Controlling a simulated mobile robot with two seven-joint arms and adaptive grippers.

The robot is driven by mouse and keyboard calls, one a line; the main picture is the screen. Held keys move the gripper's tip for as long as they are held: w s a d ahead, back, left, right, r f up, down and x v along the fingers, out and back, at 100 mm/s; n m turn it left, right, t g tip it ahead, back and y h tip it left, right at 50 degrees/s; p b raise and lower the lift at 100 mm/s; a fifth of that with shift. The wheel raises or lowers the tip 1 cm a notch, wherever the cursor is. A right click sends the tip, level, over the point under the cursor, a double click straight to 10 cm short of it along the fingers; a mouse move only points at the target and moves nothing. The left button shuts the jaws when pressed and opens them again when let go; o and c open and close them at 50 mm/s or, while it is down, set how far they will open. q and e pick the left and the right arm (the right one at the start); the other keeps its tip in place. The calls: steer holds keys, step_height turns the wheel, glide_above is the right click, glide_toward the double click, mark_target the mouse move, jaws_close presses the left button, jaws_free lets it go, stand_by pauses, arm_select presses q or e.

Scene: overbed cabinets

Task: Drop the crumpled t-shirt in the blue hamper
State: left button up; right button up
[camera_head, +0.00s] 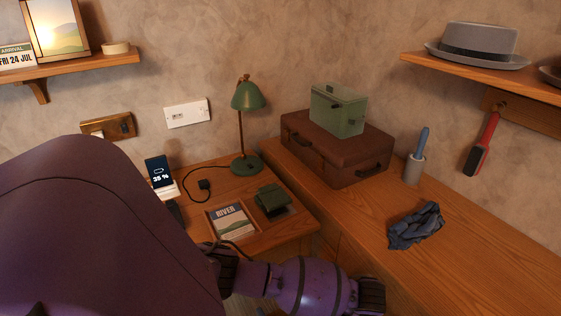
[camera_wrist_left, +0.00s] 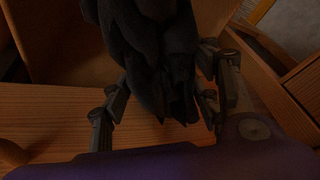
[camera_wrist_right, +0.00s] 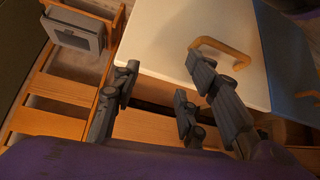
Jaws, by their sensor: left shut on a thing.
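My left gripper (camera_wrist_left: 160,98) is shut on a dark crumpled cloth (camera_wrist_left: 152,40) in the left wrist view. It looks like the crumpled t-shirt, its folds hanging between the fingers above wooden surfaces. My right gripper (camera_wrist_right: 162,72) is open and empty in the right wrist view. Beyond it is a white panel with a tan handle. To the right of that is a blue panel (camera_wrist_right: 290,50), perhaps the blue hamper's lid; its body is not clear. Neither gripper's fingers show in the head view.
A blue-grey crumpled cloth (camera_head: 415,226) lies on the wooden counter (camera_head: 480,240). A brown suitcase (camera_head: 335,150) with a green box (camera_head: 338,108) stands behind it. A green lamp (camera_head: 247,97) and framed book (camera_head: 232,221) are on the lower table. A grey bin-like object (camera_wrist_right: 75,35) shows at the right wrist view's upper left.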

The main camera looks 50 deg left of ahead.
arm_select(q)
step_height(320, 180, down, 3)
steer(key=shift+s+r+b, duration=0.1)
steer(key=shift+b, duration=0.85)
steer(key=shift+f+b, duration=0.4)
steer(key=shift+f, duration=0.2)
steer(key=o, duration=1.3)
steer(key=shift+o, duration=0.2)
